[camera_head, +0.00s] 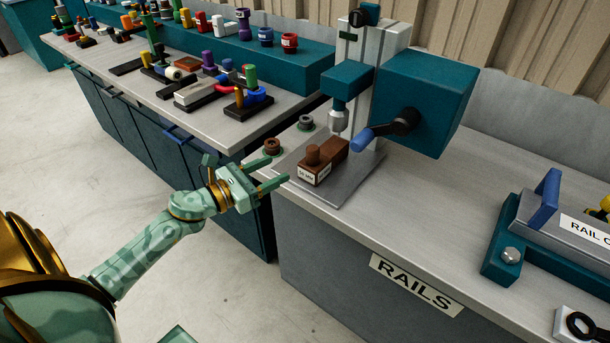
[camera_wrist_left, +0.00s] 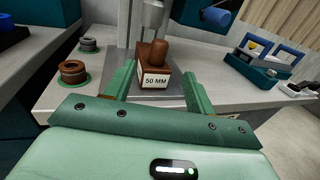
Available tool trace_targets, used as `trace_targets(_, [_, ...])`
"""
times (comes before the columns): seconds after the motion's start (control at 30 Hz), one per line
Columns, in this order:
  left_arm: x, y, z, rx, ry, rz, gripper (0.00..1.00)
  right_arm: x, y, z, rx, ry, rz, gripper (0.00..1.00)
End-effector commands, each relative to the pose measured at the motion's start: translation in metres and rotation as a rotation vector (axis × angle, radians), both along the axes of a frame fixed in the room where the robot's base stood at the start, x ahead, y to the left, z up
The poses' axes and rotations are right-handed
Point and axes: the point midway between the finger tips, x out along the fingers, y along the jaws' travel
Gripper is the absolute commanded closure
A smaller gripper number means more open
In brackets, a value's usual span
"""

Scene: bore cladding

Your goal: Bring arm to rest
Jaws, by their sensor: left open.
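My left gripper (camera_head: 273,173) is open and empty, just off the front edge of the bench with the RAILS label. Its two fingers also show in the left wrist view (camera_wrist_left: 162,90), pointing toward a brown block labelled 50 MM. That brown block (camera_head: 323,160) with a round peg on top sits on the grey base plate under the press; it also shows in the left wrist view (camera_wrist_left: 155,70). The fingers are apart from the block. My left arm reaches in from the lower left. My right gripper is not in view.
The press (camera_head: 372,75) has a teal box and a blue-handled crank. A brown ring (camera_head: 272,146) and a grey ring (camera_head: 305,122) stand left of it. A rail fixture (camera_head: 545,240) sits at the right. Another bench (camera_head: 150,100) holds several coloured parts. The floor at left is clear.

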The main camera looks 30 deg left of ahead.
Motion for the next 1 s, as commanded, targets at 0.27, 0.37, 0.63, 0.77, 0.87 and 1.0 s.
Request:
trace_targets(0.27, [-0.018,0.006,0.000,0.000,0.000,0.000,0.45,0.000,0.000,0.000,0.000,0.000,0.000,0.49])
trace_targets(0.37, [-0.018,0.007,0.000,0.000,0.000,0.000,0.45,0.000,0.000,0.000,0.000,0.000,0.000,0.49])
trace_targets(0.63, [-0.014,0.038,-0.025,-0.438,0.161,0.136,0.45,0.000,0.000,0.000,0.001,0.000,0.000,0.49])
trace_targets(0.77, [-0.040,0.079,-0.132,-1.035,0.396,0.433,0.45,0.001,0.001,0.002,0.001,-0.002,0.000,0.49])
trace_targets(0.87, [-0.082,0.089,-0.213,-1.399,0.514,0.676,0.45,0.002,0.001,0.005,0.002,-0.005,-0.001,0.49])
trace_targets(1.0, [-0.162,0.078,-0.314,-1.788,0.607,1.039,0.45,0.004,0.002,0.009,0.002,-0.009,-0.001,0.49])
